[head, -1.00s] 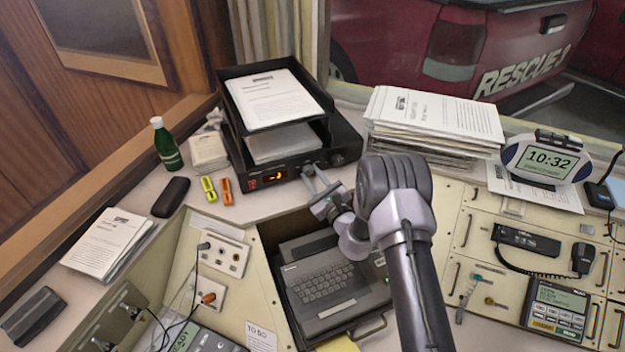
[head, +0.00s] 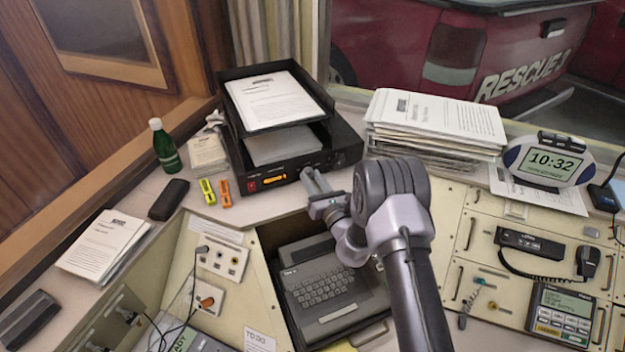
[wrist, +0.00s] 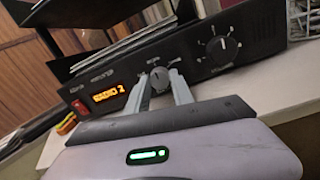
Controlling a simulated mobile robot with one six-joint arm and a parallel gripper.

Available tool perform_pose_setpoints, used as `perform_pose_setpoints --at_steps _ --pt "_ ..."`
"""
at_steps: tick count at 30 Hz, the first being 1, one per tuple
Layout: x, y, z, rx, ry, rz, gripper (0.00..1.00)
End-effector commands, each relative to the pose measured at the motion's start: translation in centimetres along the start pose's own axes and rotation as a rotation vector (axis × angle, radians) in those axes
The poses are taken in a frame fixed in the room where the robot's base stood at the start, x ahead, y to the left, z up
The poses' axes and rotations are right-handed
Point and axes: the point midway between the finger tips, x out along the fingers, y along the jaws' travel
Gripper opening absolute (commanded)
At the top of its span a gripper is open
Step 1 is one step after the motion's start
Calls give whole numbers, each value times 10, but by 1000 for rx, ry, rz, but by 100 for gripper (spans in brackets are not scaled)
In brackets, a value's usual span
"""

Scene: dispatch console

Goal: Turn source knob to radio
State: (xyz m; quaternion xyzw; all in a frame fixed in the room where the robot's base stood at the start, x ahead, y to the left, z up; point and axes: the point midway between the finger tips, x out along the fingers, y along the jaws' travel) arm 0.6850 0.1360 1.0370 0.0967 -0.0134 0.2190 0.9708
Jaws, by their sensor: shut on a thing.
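The source knob (wrist: 159,80) is a small grey dial on the front of the black radio unit (head: 345,157). My gripper (wrist: 160,77) is shut on it, one finger on each side, and faces the panel. In the head view my gripper (head: 312,173) reaches the unit's front and hides the knob. The orange display (wrist: 109,93) left of the knob reads "RADIO 2". The knob's pointer is not clear between the fingers.
A larger black knob (wrist: 221,50) with white marks is to the right. A red switch (head: 252,186) is at the unit's left end. A paper tray (head: 226,109) stands on top. Stacked papers (head: 430,135) lie to the right, and a keyboard device (head: 325,285) sits below in a recess.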

Motion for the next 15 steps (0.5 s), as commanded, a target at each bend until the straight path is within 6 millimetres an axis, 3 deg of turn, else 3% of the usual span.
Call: perform_pose_setpoints --at_steps 14,15 --pt "0 0 0 14 -1 0 0" --pt "0 0 0 13 -1 0 30"
